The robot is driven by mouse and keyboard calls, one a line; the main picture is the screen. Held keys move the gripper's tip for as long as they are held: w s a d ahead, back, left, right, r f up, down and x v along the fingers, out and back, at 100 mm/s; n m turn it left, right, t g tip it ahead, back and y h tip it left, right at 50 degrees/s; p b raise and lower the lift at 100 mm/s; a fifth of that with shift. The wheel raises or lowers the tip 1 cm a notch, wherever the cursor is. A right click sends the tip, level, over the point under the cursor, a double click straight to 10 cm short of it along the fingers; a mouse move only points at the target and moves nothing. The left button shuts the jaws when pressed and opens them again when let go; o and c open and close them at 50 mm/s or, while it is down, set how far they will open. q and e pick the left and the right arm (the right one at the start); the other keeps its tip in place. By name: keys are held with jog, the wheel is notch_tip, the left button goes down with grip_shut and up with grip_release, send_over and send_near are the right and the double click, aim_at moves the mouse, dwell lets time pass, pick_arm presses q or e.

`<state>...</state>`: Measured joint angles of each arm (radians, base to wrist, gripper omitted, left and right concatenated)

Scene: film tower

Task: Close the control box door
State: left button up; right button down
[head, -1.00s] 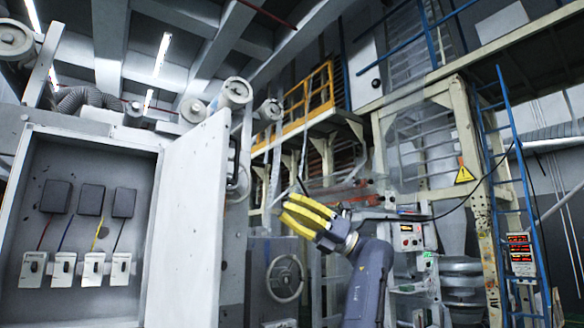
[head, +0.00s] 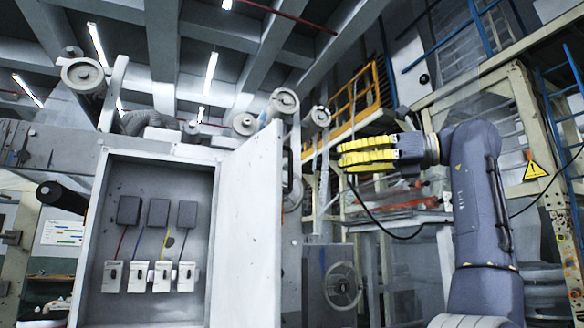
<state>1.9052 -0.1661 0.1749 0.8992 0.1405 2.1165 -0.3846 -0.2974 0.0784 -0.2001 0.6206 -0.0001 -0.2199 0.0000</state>
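The grey control box (head: 100,195) stands left of centre with its front open. Its pale door (head: 247,235) is hinged on the box's right side and stands swung outward, showing its flat face.
Inside the box are several dark blocks (head: 158,212) with coloured wires running to white switches (head: 162,277). Rollers (head: 284,102) sit above and behind the door. A handwheel (head: 342,286) is right of the door. A black cable hangs behind my arm.

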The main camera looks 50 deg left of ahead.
aim_at(290, 185)
pick_arm(q)
jog(key=x, duration=1.3)
grip_shut()
